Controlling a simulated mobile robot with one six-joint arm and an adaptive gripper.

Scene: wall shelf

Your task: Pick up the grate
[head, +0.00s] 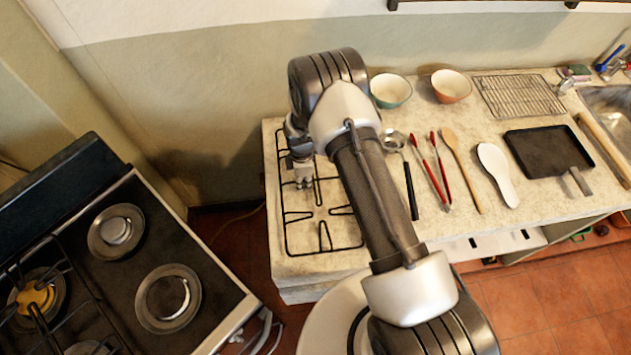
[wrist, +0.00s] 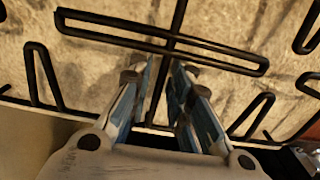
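The grate (head: 324,237) is a black wire stove grate lying flat on the left end of the pale stone counter. My gripper (head: 304,186) is over the grate's left part, pointing down. The wrist view shows the grate (wrist: 235,55) close up, with a long narrow loop crossing under the fingertips. My gripper (wrist: 162,76) is open there, its two fingers apart. One straight bar of the grate runs through the gap between them. I cannot tell whether the fingers touch it or how far down they reach. My arm hides the grate's right part in the head view.
A stove (head: 130,255) stands at the left, across a gap from the counter (head: 475,220). Utensils, a spoon rest (head: 496,172), a dark pan (head: 548,150) and a wire rack (head: 518,95) lie to the right.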

